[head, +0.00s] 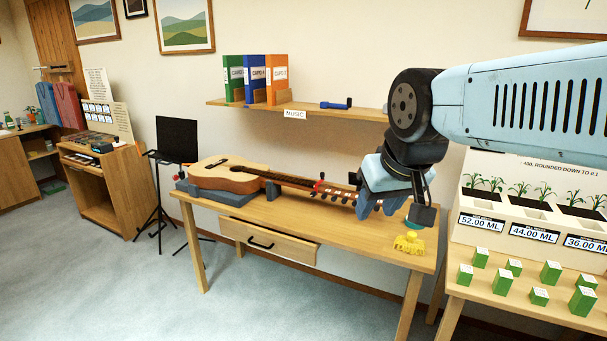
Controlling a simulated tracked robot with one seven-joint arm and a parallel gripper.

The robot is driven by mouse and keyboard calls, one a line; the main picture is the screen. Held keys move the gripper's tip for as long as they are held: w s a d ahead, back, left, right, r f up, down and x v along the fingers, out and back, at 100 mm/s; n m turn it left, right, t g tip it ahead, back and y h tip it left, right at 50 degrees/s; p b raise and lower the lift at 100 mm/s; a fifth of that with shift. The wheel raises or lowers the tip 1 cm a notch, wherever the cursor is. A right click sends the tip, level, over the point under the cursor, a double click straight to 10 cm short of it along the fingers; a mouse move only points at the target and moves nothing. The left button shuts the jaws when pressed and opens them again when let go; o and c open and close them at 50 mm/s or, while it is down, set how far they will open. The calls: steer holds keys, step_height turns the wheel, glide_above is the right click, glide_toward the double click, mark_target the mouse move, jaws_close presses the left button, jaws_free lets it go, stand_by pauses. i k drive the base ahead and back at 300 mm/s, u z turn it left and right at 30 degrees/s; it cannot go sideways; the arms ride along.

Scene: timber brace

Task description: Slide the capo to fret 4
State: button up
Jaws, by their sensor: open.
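An acoustic guitar (228,177) lies on its back on the wooden table, its neck pointing right. A small red piece (319,186), which looks like the capo, sits across the neck (296,181) partway along. The fret count and fret labels are too small to read. My gripper (392,212) is open at the right end of the table, over or in front of the headstock end, and to the right of the red piece. It hides part of the headstock. I cannot tell whether it touches anything.
Dark grey supports (222,197) hold the guitar. A yellow object (409,243) lies at the table's right end. The table drawer (268,240) stands partly open. A shelf (350,113) with binders (255,80) and a blue tool (336,104) hangs above. Green boxes (540,296) stand on the right table.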

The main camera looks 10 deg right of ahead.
mark_target(321, 173)
steer(key=u, duration=0.5)
steer(key=i, duration=1.65)
steer(key=z, duration=0.6)
steer(key=k, duration=0.75)
steer(key=z, duration=0.15)
steer(key=i, duration=0.85)
steer(key=u, duration=0.05)
